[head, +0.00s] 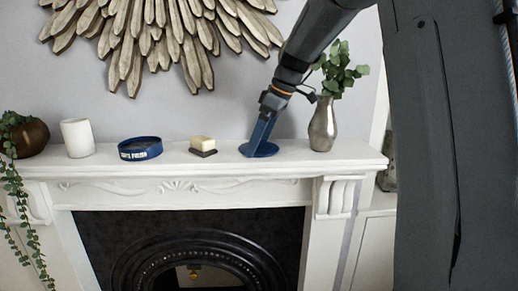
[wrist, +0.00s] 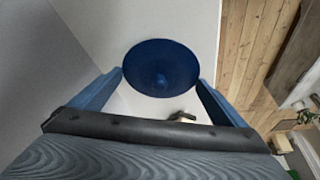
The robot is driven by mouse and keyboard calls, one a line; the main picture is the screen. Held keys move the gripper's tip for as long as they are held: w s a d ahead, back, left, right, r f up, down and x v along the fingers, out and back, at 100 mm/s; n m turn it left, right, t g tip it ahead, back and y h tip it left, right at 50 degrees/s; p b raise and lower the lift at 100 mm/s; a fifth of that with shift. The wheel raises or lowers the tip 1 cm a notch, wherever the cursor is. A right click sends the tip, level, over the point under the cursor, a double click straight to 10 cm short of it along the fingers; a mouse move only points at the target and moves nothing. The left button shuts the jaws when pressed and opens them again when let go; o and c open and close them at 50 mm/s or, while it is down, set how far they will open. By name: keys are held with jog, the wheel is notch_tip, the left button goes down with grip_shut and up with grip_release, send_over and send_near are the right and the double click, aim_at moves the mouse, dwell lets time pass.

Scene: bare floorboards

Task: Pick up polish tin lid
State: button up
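The polish tin lid (head: 259,151) is a round dark blue disc lying flat on the white mantel shelf, left of the metal vase. In the wrist view the lid (wrist: 161,68) shows as a blue disc with a small central mark. My gripper (head: 260,144) points down at the lid from above, its blue fingers reaching it. In the wrist view my gripper (wrist: 159,77) has its fingers wide apart, one tip at each side of the lid's near rim. I cannot tell whether the tips touch it. The open polish tin (head: 140,148) stands further left on the shelf.
A white cup (head: 77,138) and brown plant pot (head: 30,138) stand at left. The silver vase (head: 322,125) with leaves is close to the lid's right. A wooden sunburst (head: 160,35) hangs above.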

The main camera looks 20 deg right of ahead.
jog(key=c, duration=0.4)
jog(key=shift+r, duration=0.1)
